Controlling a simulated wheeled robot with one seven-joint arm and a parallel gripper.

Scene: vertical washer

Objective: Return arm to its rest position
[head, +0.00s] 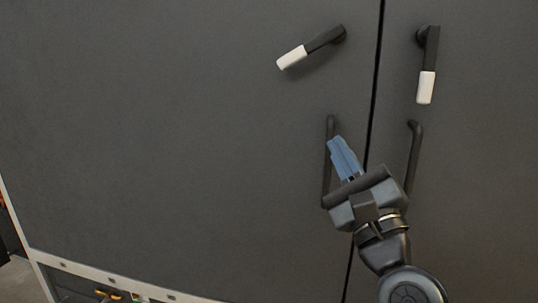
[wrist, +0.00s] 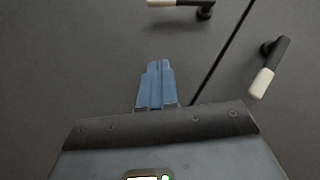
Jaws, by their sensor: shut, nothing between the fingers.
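My gripper (head: 343,154) is in front of the dark grey washer doors, its blue fingers closed together with nothing between them. In the head view the fingers overlap the left door's black bar handle (head: 329,186); I cannot tell whether they touch it. The gripper also shows in the wrist view (wrist: 157,82), with its fingers pointing at the door panel. My arm reaches up from the lower right of the head view.
The left door (head: 180,130) has a white-tipped latch (head: 311,47), tilted. The right door (head: 480,170) has a latch (head: 427,65) hanging down and a bar handle (head: 413,157). A dark seam separates the doors. A pale frame edge (head: 110,279) runs along the bottom left.

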